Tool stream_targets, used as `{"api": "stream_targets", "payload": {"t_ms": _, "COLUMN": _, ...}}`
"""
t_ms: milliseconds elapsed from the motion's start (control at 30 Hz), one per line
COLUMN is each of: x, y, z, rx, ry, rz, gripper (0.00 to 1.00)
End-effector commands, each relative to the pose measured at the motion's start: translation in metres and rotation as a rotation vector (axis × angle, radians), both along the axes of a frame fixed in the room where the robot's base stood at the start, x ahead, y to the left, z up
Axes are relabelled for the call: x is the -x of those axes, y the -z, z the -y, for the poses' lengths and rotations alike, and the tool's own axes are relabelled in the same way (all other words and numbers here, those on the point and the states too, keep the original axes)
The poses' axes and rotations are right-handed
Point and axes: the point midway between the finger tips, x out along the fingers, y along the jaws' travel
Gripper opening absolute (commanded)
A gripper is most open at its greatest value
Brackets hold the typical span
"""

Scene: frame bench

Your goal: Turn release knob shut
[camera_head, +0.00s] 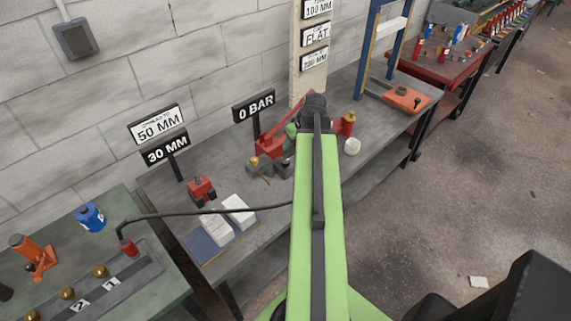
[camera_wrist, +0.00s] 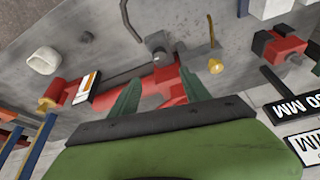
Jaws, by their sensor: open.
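A red hand pump (camera_head: 270,146) with a long red lever stands on the grey bench, below the 0 BAR sign (camera_head: 255,107). In the wrist view its red body (camera_wrist: 165,90) shows between and behind my gripper's fingers. A grey block (camera_wrist: 158,42) with a round end sits beyond the fingertips. A small brass knob (camera_wrist: 215,66) shows to the right of the fingers; I cannot tell for sure that it is the release knob. My gripper (camera_wrist: 158,75) is open, with its green fingers apart and nothing seen held. In the head view my arm hides most of it.
A red block (camera_head: 201,189) and white blocks (camera_head: 239,209) stand on the bench's left part. A black hose (camera_head: 190,213) runs across. A white mug (camera_head: 352,146) and a red-and-yellow can (camera_head: 347,123) stand right of my arm. A blue press frame (camera_head: 384,40) stands further right.

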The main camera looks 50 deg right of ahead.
Motion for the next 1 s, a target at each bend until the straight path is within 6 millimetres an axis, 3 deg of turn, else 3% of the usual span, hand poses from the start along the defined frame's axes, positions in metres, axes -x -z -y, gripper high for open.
{"api": "stream_targets", "payload": {"t_ms": 33, "x": -0.005, "y": 0.019, "z": 0.002, "rx": 0.000, "ry": -0.001, "rz": 0.000, "gripper": 0.55}}
{"api": "stream_targets", "payload": {"t_ms": 100, "x": -0.010, "y": 0.034, "z": 0.003, "rx": 0.000, "ry": -0.001, "rz": 0.000, "gripper": 0.55}}
{"api": "stream_targets", "payload": {"t_ms": 600, "x": -0.049, "y": 0.130, "z": 0.013, "rx": 0.001, "ry": 0.000, "rz": 0.000, "gripper": 0.55}}
{"api": "stream_targets", "payload": {"t_ms": 733, "x": -0.054, "y": 0.138, "z": 0.014, "rx": 0.000, "ry": 0.001, "rz": -0.001, "gripper": 0.55}}
{"api": "stream_targets", "payload": {"t_ms": 1000, "x": -0.054, "y": 0.135, "z": 0.014, "rx": 0.000, "ry": 0.002, "rz": 0.000, "gripper": 0.54}}
